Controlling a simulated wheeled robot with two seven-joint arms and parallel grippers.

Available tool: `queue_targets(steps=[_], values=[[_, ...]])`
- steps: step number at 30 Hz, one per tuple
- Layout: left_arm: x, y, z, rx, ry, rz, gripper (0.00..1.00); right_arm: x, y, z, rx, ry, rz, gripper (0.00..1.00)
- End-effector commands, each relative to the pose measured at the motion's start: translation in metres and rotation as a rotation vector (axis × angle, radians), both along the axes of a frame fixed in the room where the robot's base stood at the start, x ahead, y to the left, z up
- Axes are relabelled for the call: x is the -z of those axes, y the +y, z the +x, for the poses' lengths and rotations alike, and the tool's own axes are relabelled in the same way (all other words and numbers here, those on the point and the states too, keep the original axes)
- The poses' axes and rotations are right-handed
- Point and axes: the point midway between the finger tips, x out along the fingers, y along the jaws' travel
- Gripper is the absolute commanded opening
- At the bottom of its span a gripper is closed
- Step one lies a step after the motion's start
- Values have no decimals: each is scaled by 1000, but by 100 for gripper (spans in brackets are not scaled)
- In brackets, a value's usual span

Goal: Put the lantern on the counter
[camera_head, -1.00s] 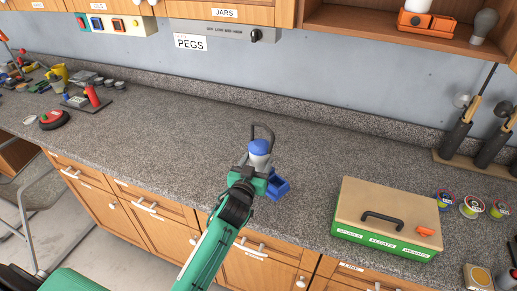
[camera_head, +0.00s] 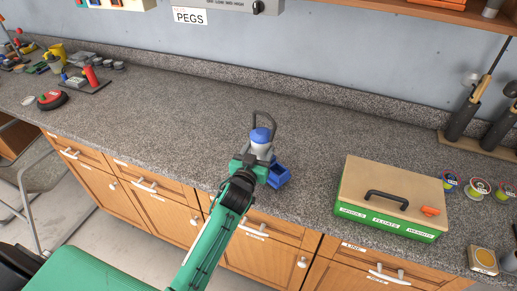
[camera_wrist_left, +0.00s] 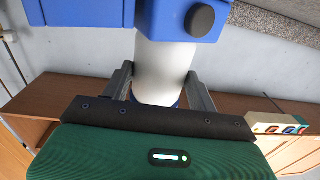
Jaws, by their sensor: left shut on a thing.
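The lantern has a blue cap (camera_head: 261,135), a white body (camera_head: 261,150), a grey loop handle and a blue base (camera_head: 279,176). It stands nearly upright over the front part of the speckled grey counter (camera_head: 180,120), left of the green box. I cannot tell whether its base touches the counter. My left gripper (camera_head: 256,161) is shut on the white body. In the left wrist view the fingers (camera_wrist_left: 163,80) stand on both sides of the white body (camera_wrist_left: 165,60), and the blue base (camera_wrist_left: 185,18) with a dark round knob fills the top. My right gripper is not in view.
A green box with a tan lid (camera_head: 390,190) stands right of the lantern. Small round tubs (camera_head: 480,188) and rod holders (camera_head: 465,115) are farther right. A red round item (camera_head: 52,100) and other clutter lie at the far left. The counter between is clear.

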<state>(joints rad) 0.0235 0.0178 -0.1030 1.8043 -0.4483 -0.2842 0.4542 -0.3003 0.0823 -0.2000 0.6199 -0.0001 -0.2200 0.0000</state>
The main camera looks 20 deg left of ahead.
Motion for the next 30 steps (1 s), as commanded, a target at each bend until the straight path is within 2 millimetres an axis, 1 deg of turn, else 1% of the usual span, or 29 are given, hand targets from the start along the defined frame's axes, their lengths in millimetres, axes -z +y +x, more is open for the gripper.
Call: queue_targets(steps=[2,14,24,30], values=[[4,0,0,0,-3,-1,22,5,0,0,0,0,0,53],[5,0,0,1,-4,0,22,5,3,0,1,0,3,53],[18,0,0,1,-4,1,22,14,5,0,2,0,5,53],[19,0,0,1,-4,1,22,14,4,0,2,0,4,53]])
